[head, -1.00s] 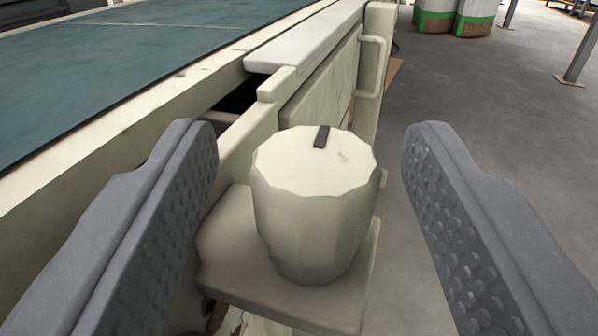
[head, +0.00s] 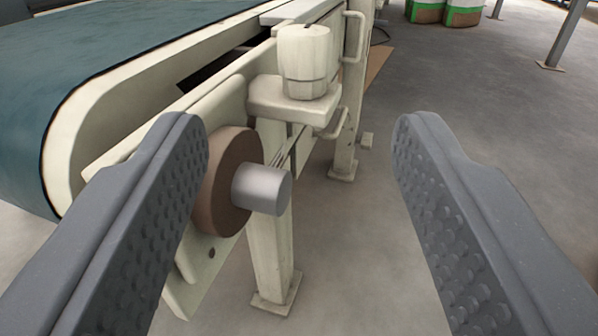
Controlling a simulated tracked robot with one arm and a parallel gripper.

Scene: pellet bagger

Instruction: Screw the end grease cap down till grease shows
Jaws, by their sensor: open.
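The grease cap (head: 304,55), a cream faceted knob with a dark mark on its top, stands upright on a small cream bracket (head: 290,101) at the side of the conveyor frame. My gripper (head: 300,135) is open and empty, its two grey ridged fingers wide apart at left and right. The cap is farther off, beyond the fingertips and between them in the picture, with nothing touching it. No grease can be made out around the cap.
A metal shaft end (head: 262,189) with a brown round collar (head: 224,180) sticks out close by the left finger. The conveyor belt (head: 110,70) runs at left. Frame legs (head: 270,255) stand below. Open grey floor (head: 350,235) lies at right.

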